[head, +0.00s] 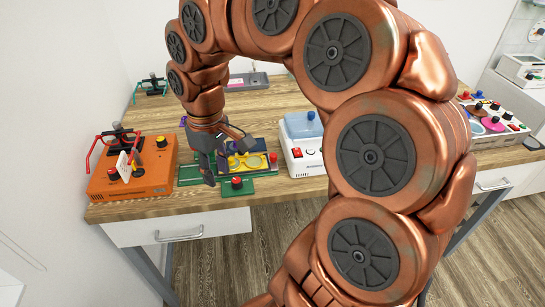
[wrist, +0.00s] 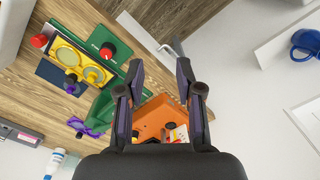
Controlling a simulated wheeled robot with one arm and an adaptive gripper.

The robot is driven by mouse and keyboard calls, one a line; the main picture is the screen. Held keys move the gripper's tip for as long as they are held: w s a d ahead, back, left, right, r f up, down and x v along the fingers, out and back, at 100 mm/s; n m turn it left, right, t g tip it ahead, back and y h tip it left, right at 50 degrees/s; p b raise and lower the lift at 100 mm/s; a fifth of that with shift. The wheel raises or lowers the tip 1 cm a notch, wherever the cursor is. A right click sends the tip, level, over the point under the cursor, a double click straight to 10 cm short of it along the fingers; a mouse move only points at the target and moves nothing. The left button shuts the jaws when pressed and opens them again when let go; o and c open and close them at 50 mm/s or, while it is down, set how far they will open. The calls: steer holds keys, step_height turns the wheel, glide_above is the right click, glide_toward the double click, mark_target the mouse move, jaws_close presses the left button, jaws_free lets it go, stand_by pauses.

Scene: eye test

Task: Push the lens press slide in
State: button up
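The lens press (head: 205,172) is a low green device on the table, left of centre in the head view. A yellow slide (head: 250,162) with round lens shapes lies on it, with a red knob (head: 273,157) at its right end. In the wrist view the yellow slide (wrist: 82,60) and its red knob (wrist: 39,40) are at the upper left. A green plate at the front carries another red knob (head: 237,182). My gripper (head: 213,178) is over the left part of the press, pointing down. In the wrist view my gripper (wrist: 161,65) is open, with nothing between its fingers.
An orange box (head: 130,185) with red handles stands left of the press. A white device (head: 303,160) with a blue top stands close on its right. A grey tray (head: 248,82) lies at the back. The table's front edge is near the press.

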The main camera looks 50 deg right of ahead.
steer(key=w+d+f+b, duration=0.25)
steer(key=w+d, duration=0.35)
steer(key=d, duration=0.5)
steer(key=m, duration=0.2)
glide_above(273, 154)
step_height(273, 154, down, 5)
steer(key=shift+f+b, duration=0.15)
steer(key=shift+b, duration=0.25)
steer(key=shift+f+p, duration=0.9)
steer(key=shift+f, duration=2.95)
jaws_close()
